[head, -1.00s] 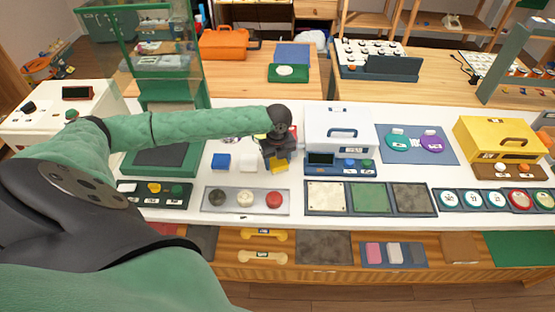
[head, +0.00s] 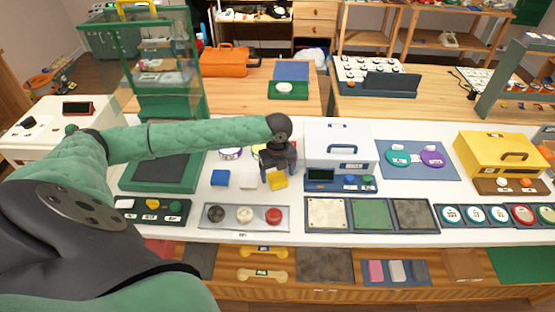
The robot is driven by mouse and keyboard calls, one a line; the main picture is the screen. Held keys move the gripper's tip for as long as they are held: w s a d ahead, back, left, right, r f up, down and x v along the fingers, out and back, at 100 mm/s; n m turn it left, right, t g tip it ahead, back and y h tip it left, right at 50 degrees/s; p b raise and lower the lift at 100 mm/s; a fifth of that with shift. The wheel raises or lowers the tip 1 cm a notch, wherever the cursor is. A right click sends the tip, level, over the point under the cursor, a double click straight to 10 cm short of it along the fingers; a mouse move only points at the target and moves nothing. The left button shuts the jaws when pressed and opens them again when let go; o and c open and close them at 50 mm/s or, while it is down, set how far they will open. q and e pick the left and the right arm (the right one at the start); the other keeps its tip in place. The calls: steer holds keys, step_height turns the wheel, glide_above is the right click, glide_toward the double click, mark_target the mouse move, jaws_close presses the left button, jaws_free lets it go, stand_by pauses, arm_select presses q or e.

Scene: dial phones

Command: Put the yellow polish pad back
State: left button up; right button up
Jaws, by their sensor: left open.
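The yellow pad (head: 278,182) is a small block on the white counter, at the right end of a row with a blue block (head: 220,178) and a white block (head: 248,182). My left gripper (head: 279,174) is open, pointing down, with its dark fingers right at the yellow pad. The fingers hide part of the pad's far side, and I cannot tell whether they touch it. My right gripper is not in view.
A white box (head: 340,143) stands close to the right of my left gripper. In front lies a grey tray (head: 215,225) with three round pieces. A green-framed glass cabinet (head: 170,105) stands behind my left arm. Beside the white box is a blue mat (head: 440,173) with round pieces.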

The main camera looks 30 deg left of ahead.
mark_target(277, 177)
arm_select(q)
step_height(277, 177, up, 10)
steer(key=b, duration=0.2)
steer(key=shift+f+b, duration=0.25)
steer(key=shift+b, duration=0.05)
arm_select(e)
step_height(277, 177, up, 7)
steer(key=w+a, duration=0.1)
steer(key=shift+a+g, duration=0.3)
